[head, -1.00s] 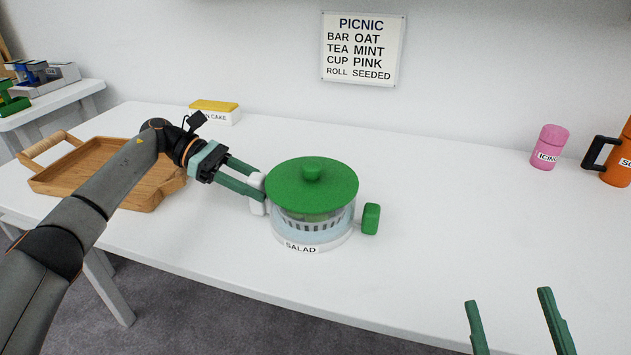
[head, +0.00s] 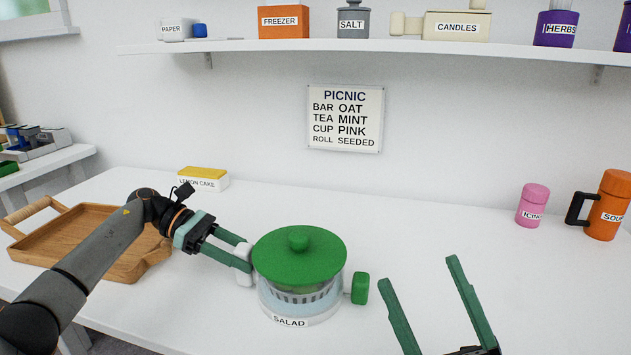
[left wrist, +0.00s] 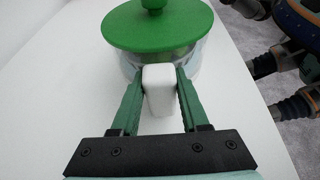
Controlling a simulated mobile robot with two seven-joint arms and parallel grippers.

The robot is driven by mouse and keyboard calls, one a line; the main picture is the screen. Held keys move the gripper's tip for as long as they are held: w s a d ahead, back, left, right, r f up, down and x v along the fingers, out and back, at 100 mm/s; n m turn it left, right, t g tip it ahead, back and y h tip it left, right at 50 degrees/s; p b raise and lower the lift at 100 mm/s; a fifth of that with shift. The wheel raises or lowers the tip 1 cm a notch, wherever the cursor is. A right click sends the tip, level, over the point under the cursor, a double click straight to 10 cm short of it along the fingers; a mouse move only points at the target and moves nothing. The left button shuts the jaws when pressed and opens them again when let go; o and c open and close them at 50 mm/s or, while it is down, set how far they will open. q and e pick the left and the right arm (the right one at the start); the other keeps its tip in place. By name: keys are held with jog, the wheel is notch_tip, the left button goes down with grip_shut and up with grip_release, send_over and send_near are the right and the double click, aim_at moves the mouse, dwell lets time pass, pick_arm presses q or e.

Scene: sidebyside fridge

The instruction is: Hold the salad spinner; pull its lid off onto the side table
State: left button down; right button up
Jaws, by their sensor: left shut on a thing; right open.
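The salad spinner (head: 300,307) stands upright on the white table, a clear bowl with a white base labelled SALAD. Its round green lid (head: 300,262) with a knob on top sits on the bowl. A green handle (head: 360,288) sticks out on its right side. My left gripper (head: 245,262) is shut on the white block-shaped handle (left wrist: 158,88) on the spinner's left side; the left wrist view shows a finger on each side of it. My right gripper (head: 416,277) is open and empty, with its fingers pointing up, to the right of the spinner.
A wooden tray (head: 60,255) lies at left, partly behind my left arm. A lemon cake box (head: 203,181), a pink icing jar (head: 532,205) and an orange soup flask (head: 606,206) stand toward the back. A wall shelf (head: 400,45) holds containers. A side table (head: 50,165) at far left holds several items.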

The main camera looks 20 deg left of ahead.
aim_at(299, 234)
jog(key=s+a+n+g+h, duration=0.3)
jog(key=a+n+g+h, duration=0.6)
jog(key=a+n+g, duration=1.55)
jog(key=w+d+t+h, duration=0.1)
jog(key=w+t+h, duration=0.2)
jog(key=w, duration=0.1)
jog(key=w+d+t+h, duration=0.2)
jog(key=w+t+h, duration=0.1)
jog(key=w, duration=0.1)
jog(key=w+d+t+h, duration=0.1)
jog(key=w+t+h, duration=0.2)
jog(key=shift+w+d+f, duration=0.1)
jog(key=shift+w+d, duration=0.1)
jog(key=shift+w, duration=0.2)
jog(key=w+d+r+m+t+h, duration=0.2)
jog(key=w+d+r+t+h, duration=0.1)
jog(key=w+d+r, duration=0.15)
jog(key=x, duration=1)
jog(key=shift+w+a+f, duration=0.1)
jog(key=shift+w+f, duration=0.05)
jog(key=shift+f, duration=0.2)
jog(key=shift+c, duration=0.2)
